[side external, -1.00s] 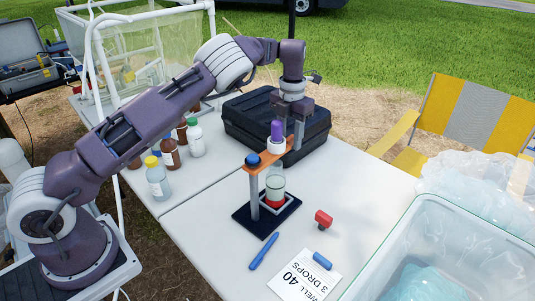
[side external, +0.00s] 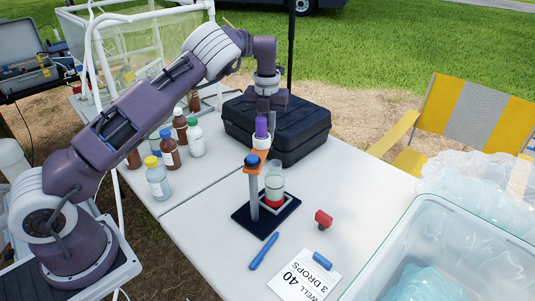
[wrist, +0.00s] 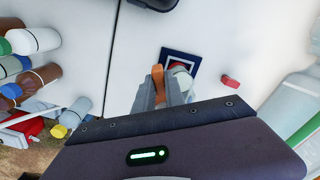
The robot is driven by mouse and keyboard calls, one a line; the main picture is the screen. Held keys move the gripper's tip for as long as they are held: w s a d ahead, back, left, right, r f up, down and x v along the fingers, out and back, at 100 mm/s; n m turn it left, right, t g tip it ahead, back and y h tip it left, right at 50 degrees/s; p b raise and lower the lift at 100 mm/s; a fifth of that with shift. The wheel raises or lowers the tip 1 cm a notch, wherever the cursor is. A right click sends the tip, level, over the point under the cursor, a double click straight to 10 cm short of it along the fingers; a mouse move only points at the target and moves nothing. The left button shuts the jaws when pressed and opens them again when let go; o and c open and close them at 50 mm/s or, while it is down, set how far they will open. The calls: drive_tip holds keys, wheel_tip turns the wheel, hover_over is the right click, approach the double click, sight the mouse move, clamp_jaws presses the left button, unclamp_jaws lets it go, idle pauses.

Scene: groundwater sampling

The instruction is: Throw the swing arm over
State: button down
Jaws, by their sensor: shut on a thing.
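The orange swing arm (side external: 264,158) sits on a grey post (side external: 254,193) with a blue knob (side external: 252,159) on top. It carries a purple-topped piece with a white collar (side external: 261,141). In the wrist view the swing arm (wrist: 158,78) shows between the fingers of my gripper (wrist: 163,96). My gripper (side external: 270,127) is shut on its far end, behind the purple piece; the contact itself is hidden. A glass vessel (side external: 275,180) with a red bottom stands on the dark base (side external: 266,222), now to the right of the swing arm.
A black case (side external: 300,125) lies behind. Several bottles (side external: 170,150) stand at the left. A red piece (side external: 324,218), a blue pen (side external: 264,251) and a "WELL 40" card (side external: 300,280) lie in front, with a clear bin (side external: 440,240) to the right.

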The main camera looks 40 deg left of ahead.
drive_tip(key=shift+a, duration=0.1)
drive_tip(key=s+a+n, duration=0.5)
drive_tip(key=shift+n, duration=0.4)
drive_tip(key=shift+s, duration=0.15)
drive_tip(key=shift+s+a+n, duration=0.4)
drive_tip(key=shift+s+n, duration=0.3)
drive_tip(key=shift+s, duration=0.1)
drive_tip(key=c, duration=1.3)
unclamp_jaws()
